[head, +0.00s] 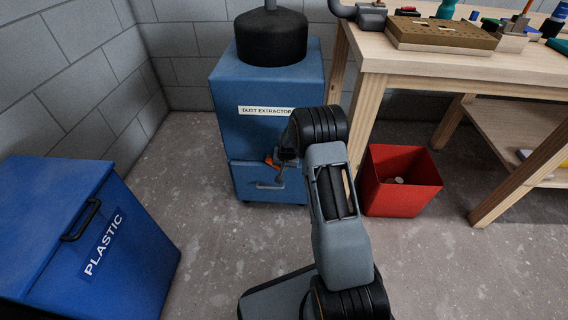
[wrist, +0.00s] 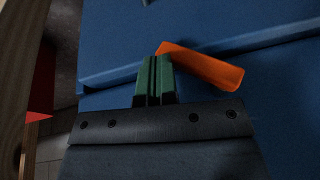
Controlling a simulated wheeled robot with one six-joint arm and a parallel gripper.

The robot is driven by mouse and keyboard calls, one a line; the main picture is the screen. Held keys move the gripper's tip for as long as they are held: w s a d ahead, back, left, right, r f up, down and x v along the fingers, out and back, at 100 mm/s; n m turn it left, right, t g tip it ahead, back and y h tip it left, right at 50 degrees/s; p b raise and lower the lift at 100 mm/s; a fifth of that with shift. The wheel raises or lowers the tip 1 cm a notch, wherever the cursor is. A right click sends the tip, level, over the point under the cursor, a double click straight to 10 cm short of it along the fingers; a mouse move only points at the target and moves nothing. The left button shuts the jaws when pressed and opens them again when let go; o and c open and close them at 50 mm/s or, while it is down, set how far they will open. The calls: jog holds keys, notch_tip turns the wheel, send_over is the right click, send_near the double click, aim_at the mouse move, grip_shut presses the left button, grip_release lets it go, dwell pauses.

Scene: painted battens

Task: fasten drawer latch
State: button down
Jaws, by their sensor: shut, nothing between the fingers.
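The blue dust extractor cabinet (head: 262,82) stands against the back wall, with a drawer (head: 242,178) and its grey handle (head: 270,186) low on its front. The orange latch (head: 270,160) is at the seam above the drawer, partly hidden by my arm. In the wrist view the latch (wrist: 210,68) lies tilted near the seam. My gripper (wrist: 157,62) is shut and empty, its green fingertips right beside the latch's left end. I cannot tell whether they touch. In the head view my gripper (head: 279,172) is small and dark in front of the cabinet.
A red bin (head: 400,190) stands right of the cabinet, by a wooden workbench (head: 455,65) with tools on top. A blue PLASTIC bin (head: 130,255) stands at the front left. The floor (head: 200,170) between it and the cabinet is clear.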

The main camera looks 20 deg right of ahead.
jog(key=shift+w+a+f, duration=0.1)
jog(key=shift+a+f, duration=0.1)
jog(key=shift+f, duration=0.75)
jog(key=shift+r, duration=0.2)
jog(key=shift+r+p, duration=0.4)
jog(key=shift+r, duration=0.2)
dwell(0.3)
jog(key=s+d+r+p, duration=0.3)
jog(key=s+d+r, duration=0.4)
jog(key=d, duration=0.2)
jog(key=shift+s+r, duration=0.2)
jog(key=shift+r, duration=0.05)
dwell(0.5)
